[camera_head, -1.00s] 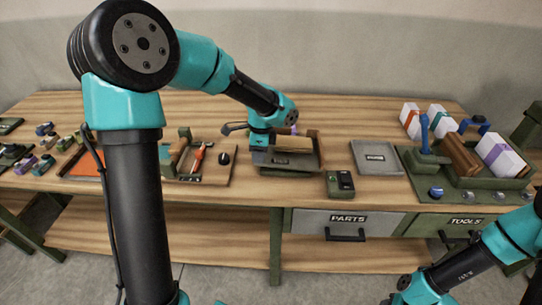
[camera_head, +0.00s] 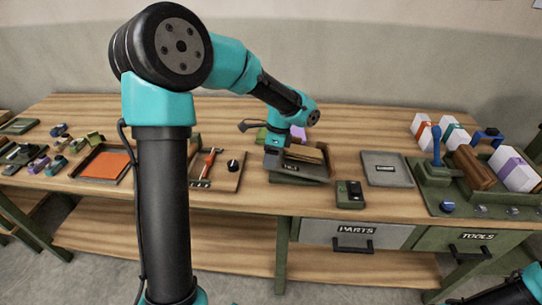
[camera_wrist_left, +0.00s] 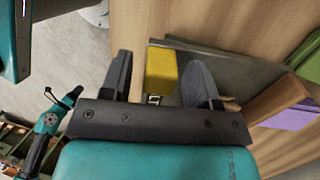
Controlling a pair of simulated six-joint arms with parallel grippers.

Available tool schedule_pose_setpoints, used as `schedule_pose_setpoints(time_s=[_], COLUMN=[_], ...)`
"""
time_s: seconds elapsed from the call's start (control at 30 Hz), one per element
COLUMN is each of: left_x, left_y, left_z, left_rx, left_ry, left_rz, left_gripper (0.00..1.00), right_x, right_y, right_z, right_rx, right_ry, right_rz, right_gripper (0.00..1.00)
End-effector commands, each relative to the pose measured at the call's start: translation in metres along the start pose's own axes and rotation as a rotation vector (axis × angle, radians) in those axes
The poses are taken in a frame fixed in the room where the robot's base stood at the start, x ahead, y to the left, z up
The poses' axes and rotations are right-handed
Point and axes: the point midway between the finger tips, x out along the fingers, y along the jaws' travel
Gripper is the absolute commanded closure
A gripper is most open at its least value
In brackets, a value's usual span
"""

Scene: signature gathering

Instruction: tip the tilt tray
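The tilt tray (camera_head: 298,178) is a dark grey, shallow tray near the front middle of the bench, with a brown wooden piece (camera_head: 308,154) at it. My left gripper (camera_head: 273,154) is at the tray's left side, its fingers small and partly hidden in the head view. In the left wrist view the fingers (camera_wrist_left: 160,60) are spread, with a yellow block (camera_wrist_left: 162,72) showing between them and a grey plate (camera_wrist_left: 238,72) beside it. I see gaps beside the block; contact cannot be told. My right arm shows at the lower right corner; its gripper is out of frame.
A small dark green box (camera_head: 350,194) and a flat grey plate (camera_head: 387,168) lie right of the tray. A wooden board with a red-handled tool (camera_head: 208,163) lies left. A green rack (camera_head: 470,198) with white boxes stands at the right. Drawers (camera_head: 353,231) are below.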

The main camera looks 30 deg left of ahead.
Motion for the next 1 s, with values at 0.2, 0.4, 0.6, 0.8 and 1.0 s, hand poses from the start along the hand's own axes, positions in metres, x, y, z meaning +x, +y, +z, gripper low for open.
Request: schedule_pose_setpoints(time_s=[0.2, 0.4, 0.6, 0.8, 1.0], left_x=[0.0, -0.013, -0.044, -0.082, -0.121], left_y=[0.0, 0.0, -0.001, 0.0, 0.0], left_z=[0.0, 0.0, -0.001, -0.001, -0.001], left_rx=[0.0, -0.001, 0.0, 0.0, 0.001], left_ry=[0.0, 0.001, 0.002, 0.002, 0.003], left_rz=[0.001, -0.002, -0.004, -0.003, -0.002], left_gripper=[0.45, 0.45, 0.45, 0.45, 0.45], right_x=[0.0, 0.0, 0.0, 0.0, 0.0], right_y=[0.0, 0.0, 0.0, 0.0, 0.0], right_z=[0.0, 0.0, 0.0, 0.0, 0.0], right_rx=[0.0, 0.0, 0.0, 0.0, 0.0], right_ry=[0.0, 0.0, 0.0, 0.0, 0.0], right_rz=[0.0, 0.0, 0.0, 0.0, 0.0], right_gripper=[0.57, 0.57, 0.57, 0.57, 0.57])
